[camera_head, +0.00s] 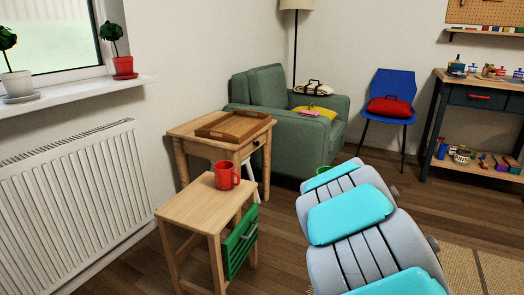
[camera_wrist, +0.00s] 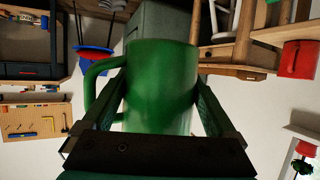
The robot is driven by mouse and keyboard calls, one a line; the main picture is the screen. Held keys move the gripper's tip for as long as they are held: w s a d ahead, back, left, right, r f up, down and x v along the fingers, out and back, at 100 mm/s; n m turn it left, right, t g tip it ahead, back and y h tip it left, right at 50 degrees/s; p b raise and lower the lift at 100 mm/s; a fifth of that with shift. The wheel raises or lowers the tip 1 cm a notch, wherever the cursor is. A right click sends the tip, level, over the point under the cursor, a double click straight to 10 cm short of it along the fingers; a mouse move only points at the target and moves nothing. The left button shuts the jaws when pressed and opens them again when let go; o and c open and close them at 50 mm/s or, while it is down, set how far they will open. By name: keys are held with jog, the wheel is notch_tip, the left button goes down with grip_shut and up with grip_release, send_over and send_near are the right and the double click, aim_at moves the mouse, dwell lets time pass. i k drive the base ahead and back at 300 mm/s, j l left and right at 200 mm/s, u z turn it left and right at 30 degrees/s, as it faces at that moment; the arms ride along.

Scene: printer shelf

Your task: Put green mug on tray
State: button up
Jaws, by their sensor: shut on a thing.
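My gripper (camera_wrist: 158,88) is shut on the green mug (camera_wrist: 160,75), which fills the middle of the wrist view between the two fingers. That view is upside down, and the mug's handle shows on its left side. In the head view only a small green part of the mug (camera_head: 322,170) shows past my arm, and the fingers are hidden. The wooden tray (camera_head: 232,125) lies on a wooden side table by the armchair, and it looks empty. The mug is apart from the tray, to its right in the head view.
A red mug (camera_head: 227,175) stands on a wooden stool (camera_head: 205,203) in front of the side table (camera_head: 195,146). A green armchair (camera_head: 270,95) is behind the table. A blue chair (camera_head: 387,100) and a workbench (camera_head: 485,95) stand farther right. A radiator (camera_head: 75,200) lines the left wall.

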aim_at(238, 126)
jog(key=i+j, duration=0.15)
jog(key=i, duration=1.35)
